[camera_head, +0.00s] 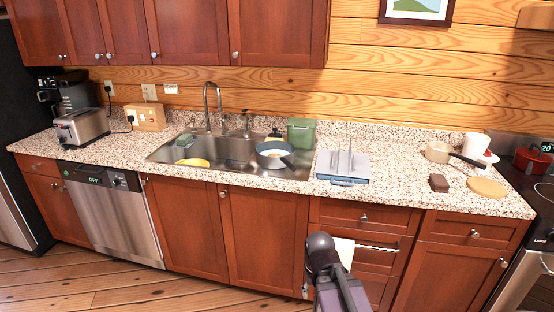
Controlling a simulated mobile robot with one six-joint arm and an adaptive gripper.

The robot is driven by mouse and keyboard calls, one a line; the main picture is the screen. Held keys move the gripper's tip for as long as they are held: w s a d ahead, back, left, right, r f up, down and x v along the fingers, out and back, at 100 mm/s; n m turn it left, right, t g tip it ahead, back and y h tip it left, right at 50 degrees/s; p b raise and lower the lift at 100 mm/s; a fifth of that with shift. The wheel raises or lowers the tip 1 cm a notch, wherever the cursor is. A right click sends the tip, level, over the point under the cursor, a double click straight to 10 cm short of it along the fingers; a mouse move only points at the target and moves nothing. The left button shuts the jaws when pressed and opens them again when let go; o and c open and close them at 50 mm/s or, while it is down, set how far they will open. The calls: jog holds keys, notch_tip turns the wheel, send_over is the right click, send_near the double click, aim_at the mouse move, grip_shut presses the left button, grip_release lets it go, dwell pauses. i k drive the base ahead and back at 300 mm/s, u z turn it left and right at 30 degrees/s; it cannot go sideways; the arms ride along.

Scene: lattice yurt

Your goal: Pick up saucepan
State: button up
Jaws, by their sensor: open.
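The saucepan (437,152) is small and beige, with a dark handle pointing right and slightly forward. It stands upright on the right part of the speckled counter (400,180), near the back wall. Part of my arm (325,265) shows at the bottom centre, in front of the drawers and below the counter top. It is well apart from the saucepan, down and to the left. My gripper's fingers cannot be made out.
A dish rack (343,166) stands left of the saucepan. The sink (225,150) holds a blue-grey pan (270,146). A red pot (533,160) sits on the stove.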

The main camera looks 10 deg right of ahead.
aim_at(285, 149)
jog(key=u, duration=0.05)
jog(key=i, duration=1)
jog(key=z, duration=0.05)
